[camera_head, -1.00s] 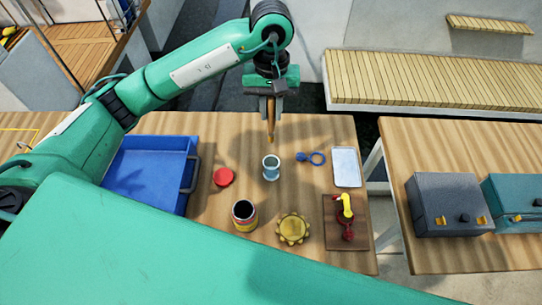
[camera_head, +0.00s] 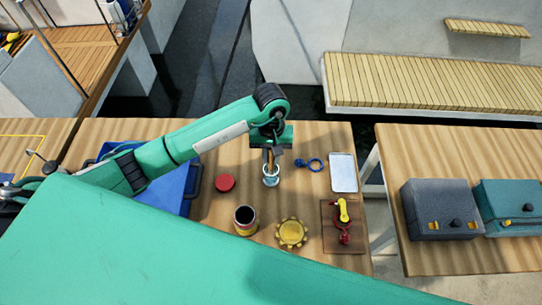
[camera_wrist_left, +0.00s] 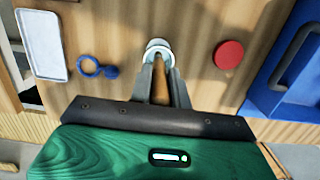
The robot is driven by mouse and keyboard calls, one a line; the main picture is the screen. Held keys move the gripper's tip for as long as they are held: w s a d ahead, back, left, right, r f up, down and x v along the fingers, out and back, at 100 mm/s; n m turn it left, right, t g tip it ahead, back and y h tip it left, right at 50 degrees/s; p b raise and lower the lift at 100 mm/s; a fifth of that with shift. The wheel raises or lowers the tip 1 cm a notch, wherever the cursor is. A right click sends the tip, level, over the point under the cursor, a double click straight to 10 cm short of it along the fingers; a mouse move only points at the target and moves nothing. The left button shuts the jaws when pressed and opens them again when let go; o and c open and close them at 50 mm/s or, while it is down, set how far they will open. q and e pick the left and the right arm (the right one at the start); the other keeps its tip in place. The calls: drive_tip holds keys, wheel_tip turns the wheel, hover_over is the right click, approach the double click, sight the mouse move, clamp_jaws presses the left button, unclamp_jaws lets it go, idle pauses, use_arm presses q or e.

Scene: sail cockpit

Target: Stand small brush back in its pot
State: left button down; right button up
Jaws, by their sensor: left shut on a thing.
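My left gripper (camera_head: 271,152) is shut on the small brush and holds it upright over the pot. The brush (camera_wrist_left: 160,84) shows as a brown handle between the two fingers in the left wrist view. The pot (camera_head: 271,180) is a small pale cup on the wooden table, and it also shows in the left wrist view (camera_wrist_left: 158,47). The brush's lower end is at the pot's mouth and looks to be inside it. The fingers hide part of the brush, so its depth cannot be told. My right gripper is not in view.
A red lid (camera_head: 225,183) lies left of the pot, and a blue tray (camera_head: 175,200) stands farther left. A dark-mouthed can (camera_head: 245,220) and a yellow gear-shaped thing (camera_head: 291,233) stand nearer. A blue ring tool (camera_head: 314,164) and a pale tray (camera_head: 343,173) lie to the right.

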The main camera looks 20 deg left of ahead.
use_arm(q)
drive_tip(key=shift+f, duration=1.05)
drive_tip(key=shift+f, duration=0.15)
drive_tip(key=c, duration=1.3)
unclamp_jaws()
